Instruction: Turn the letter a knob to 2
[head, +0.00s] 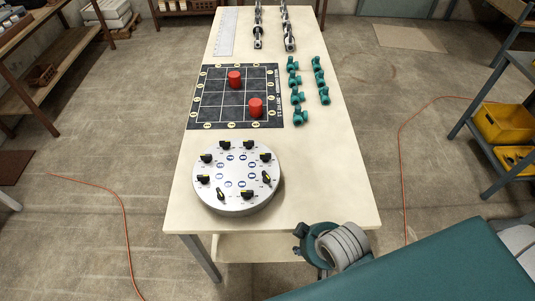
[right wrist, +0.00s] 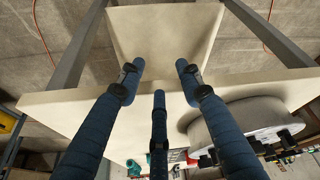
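A round silver dial plate (head: 237,185) stands at the near left of the table, with several black knobs with yellow pointers around its top. The letters and numbers beside the knobs are too small to read, so I cannot tell which is a. The plate also shows at the right in the right wrist view (right wrist: 240,122). My right gripper (right wrist: 159,78) has its dark blue fingers spread apart with nothing between them, near the table's edge and beside the plate, not touching it. In the head view my right wrist is past the table's near right corner. My left gripper is not in view.
A black grid board (head: 212,112) with two red cylinders (head: 235,79) (head: 256,107) lies behind the plate. Several teal fittings (head: 300,116) stand right of it. Metal clamp-like parts (head: 290,40) and a ruler (head: 225,33) lie farther back. The table (head: 330,180) is clear right of the plate.

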